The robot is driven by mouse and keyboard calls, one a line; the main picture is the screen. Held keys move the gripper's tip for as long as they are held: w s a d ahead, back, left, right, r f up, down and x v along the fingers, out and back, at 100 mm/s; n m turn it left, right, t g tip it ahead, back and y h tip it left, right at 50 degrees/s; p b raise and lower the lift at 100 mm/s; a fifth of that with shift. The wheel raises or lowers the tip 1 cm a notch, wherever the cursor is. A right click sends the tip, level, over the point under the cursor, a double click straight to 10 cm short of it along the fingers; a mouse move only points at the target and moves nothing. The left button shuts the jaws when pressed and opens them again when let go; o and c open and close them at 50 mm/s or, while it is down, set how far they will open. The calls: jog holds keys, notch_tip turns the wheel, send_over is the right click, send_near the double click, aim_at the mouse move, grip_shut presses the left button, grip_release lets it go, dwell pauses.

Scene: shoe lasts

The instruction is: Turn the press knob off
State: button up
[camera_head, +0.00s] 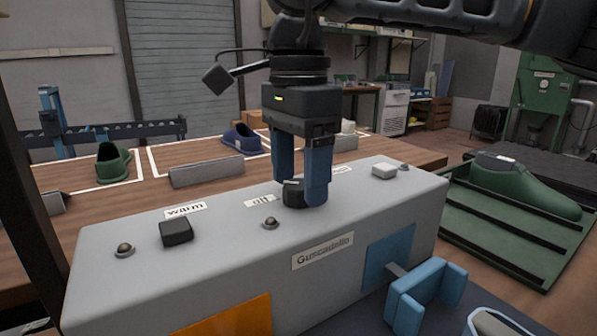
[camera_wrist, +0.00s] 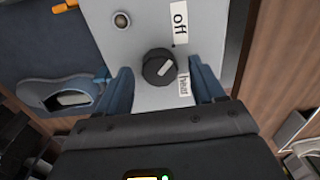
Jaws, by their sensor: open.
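The press knob (camera_head: 292,194) is a black round dial on top of the long grey press box (camera_head: 130,285). In the wrist view the knob (camera_wrist: 158,67) has a short white mark, slanted and lying on its right half. An "off" label (camera_wrist: 180,22) is beyond it at the upper right, and a "heat" label (camera_wrist: 184,86) is at its lower right. My gripper (camera_head: 303,190) points down over the box with its blue fingers open, one on each side of the knob. In the wrist view my gripper (camera_wrist: 163,82) shows gaps beside the knob; contact is not visible.
Small domed studs stand nearby. A blue clamp (camera_head: 428,295) is in front. A green last (camera_head: 525,185) lies on a rack at right.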

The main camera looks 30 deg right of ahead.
aim_at(299, 184)
notch_tip(299, 184, up, 8)
jog(key=shift+f+p, duration=0.2)
jog(key=shift+p, duration=0.1)
dwell(0.5)
